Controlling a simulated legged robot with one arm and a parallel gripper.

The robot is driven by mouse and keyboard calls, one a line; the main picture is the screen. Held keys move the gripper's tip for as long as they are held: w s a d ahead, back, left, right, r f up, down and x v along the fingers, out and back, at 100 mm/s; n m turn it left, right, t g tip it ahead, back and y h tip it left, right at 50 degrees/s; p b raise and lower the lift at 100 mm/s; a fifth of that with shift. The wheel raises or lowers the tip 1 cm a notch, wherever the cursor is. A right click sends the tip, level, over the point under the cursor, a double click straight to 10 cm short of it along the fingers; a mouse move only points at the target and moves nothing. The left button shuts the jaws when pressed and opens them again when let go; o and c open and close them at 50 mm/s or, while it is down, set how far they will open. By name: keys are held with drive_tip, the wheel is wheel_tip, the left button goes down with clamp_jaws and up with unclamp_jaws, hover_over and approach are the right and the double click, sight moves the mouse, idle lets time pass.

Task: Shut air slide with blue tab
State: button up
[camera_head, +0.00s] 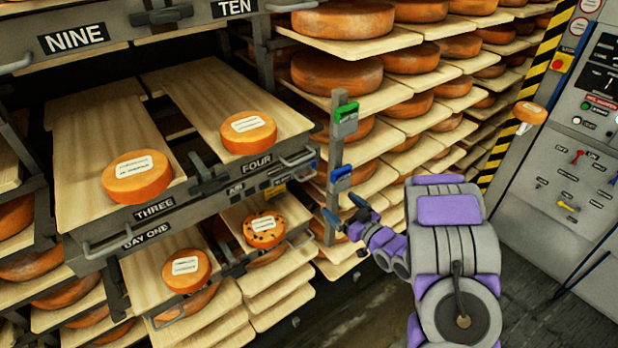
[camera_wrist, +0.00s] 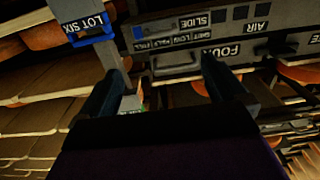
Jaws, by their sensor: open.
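The air slide (camera_head: 262,184) is a dark panel under the shelf marked FOUR. It shows upside down in the wrist view (camera_wrist: 222,20), with labels SHUT, LOW, HALF and FULL. A small blue tab (camera_wrist: 138,32) sits at the FULL end; in the head view the blue tab (camera_head: 313,164) is at the panel's right end. My gripper (camera_head: 345,210) is open and empty, in front of and below that end, apart from the tab. In the wrist view my gripper (camera_wrist: 162,70) frames the panel's lower edge between its fingers.
An upright post (camera_head: 334,200) with a green clip (camera_head: 346,115) and a blue LOT SIX clip (camera_head: 341,174) stands close beside the slide's right end. Cheese wheels (camera_head: 248,132) rest on boards around it. A grey control cabinet (camera_head: 560,180) stands right.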

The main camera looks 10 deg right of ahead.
sight(309, 177)
drive_tip(key=b+x, duration=0.1)
drive_tip(key=x, duration=1.5)
drive_tip(key=shift+w+a+f+b, duration=0.1)
drive_tip(key=shift+w+a+b, duration=0.1)
drive_tip(key=shift+b, duration=0.15)
drive_tip(key=shift+d, duration=0.1)
drive_tip(key=c, duration=1.4)
drive_tip(key=shift+o, duration=0.2)
drive_tip(key=s+a, duration=0.2)
drive_tip(key=a, duration=0.2)
drive_tip(key=s+a, duration=0.2)
drive_tip(key=a, duration=0.3)
drive_tip(key=s+a, duration=0.2)
drive_tip(key=a, duration=0.3)
drive_tip(key=shift+s+a+p, duration=0.15)
drive_tip(key=shift+s+p, duration=0.05)
drive_tip(key=shift+p, duration=0.15)
drive_tip(key=shift+d, duration=0.25)
drive_tip(key=o, duration=1.4)
drive_tip(key=shift+a, duration=0.4)
drive_tip(key=shift+c, duration=0.2)
